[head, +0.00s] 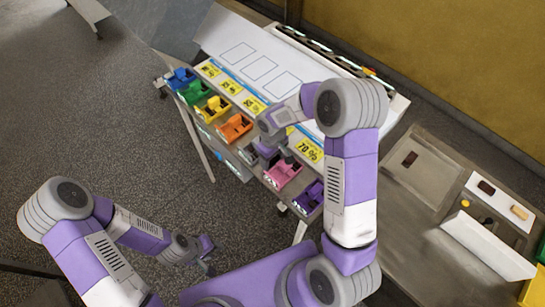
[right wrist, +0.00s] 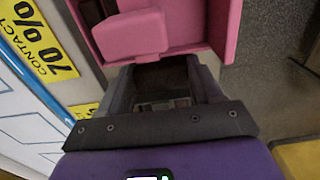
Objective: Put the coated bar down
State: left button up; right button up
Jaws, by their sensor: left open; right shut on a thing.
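Dark brown bars show at the right in the head view: one (head: 409,159) on a grey surface, another (head: 486,187) on a white board (head: 473,182) beside a tan bar (head: 520,212). I cannot tell which is the coated bar. My right gripper (head: 287,157) is low over the front row of coloured holders, beside the pink holder (head: 281,174). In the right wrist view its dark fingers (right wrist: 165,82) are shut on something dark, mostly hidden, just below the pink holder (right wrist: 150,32). My left gripper (head: 207,247) is open and empty, over the floor at lower left.
Blue (head: 181,77), green (head: 195,92), yellow (head: 213,108), orange (head: 235,127) and purple (head: 308,197) holders line the front edge of a white table (head: 215,40). Yellow percentage labels (head: 309,150) lie behind them. The grey table (head: 430,200) stands at right. The floor at left is clear.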

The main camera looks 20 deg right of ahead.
jog(key=shift+f, duration=0.1)
jog(key=o, duration=0.4)
jog(key=shift+f, duration=0.1)
jog(key=shift+c, duration=0.2)
jog(key=o, duration=0.4)
jog(key=shift+o, duration=0.2)
jog(key=shift+r, duration=0.2)
